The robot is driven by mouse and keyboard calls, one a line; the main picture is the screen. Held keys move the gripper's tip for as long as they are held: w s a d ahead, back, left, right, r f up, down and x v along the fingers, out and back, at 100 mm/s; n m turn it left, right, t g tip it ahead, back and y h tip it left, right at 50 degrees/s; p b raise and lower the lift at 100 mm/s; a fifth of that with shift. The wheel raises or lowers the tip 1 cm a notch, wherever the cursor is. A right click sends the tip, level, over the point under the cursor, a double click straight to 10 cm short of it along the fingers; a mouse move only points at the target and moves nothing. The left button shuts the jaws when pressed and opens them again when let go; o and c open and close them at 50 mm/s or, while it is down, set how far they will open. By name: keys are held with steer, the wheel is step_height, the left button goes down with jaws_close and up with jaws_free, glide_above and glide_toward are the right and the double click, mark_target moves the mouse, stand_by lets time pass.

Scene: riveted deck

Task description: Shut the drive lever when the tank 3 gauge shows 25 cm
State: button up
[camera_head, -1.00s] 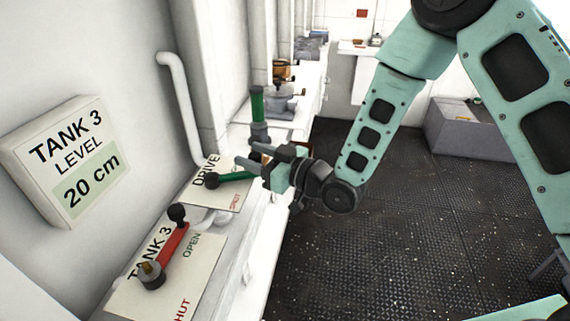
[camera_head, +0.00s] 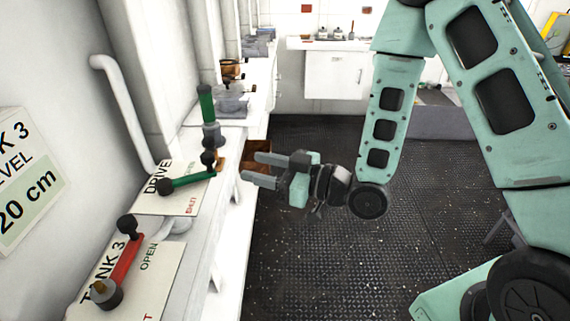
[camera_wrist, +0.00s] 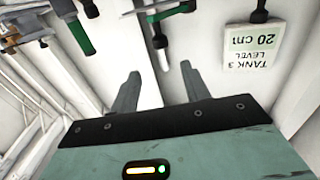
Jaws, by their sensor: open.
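The tank 3 gauge sign (camera_head: 22,185) is cut off by the left edge of the head view; it reads 20 cm. It shows whole but upside down in the wrist view (camera_wrist: 254,46). The green drive lever (camera_head: 190,181) lies across its plate, its black knob end up and right, away from the red word SHUT. It is also at the top of the wrist view (camera_wrist: 168,12). My gripper (camera_head: 258,168) is open and empty, right of the lever knob and apart from it. Its two fingers also show in the wrist view (camera_wrist: 162,82).
A red tank 3 lever (camera_head: 126,260) stands on a nearer plate with the word OPEN to its right. An upright green handle (camera_head: 206,104) rises just behind the drive lever. A white counter (camera_head: 333,72) stands at the back. The dark deck floor (camera_head: 310,260) is clear right of the ledge.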

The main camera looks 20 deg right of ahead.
steer(key=shift+p+v, duration=2.45)
steer(key=shift+p, duration=0.4)
steer(key=shift+s+a, duration=0.1)
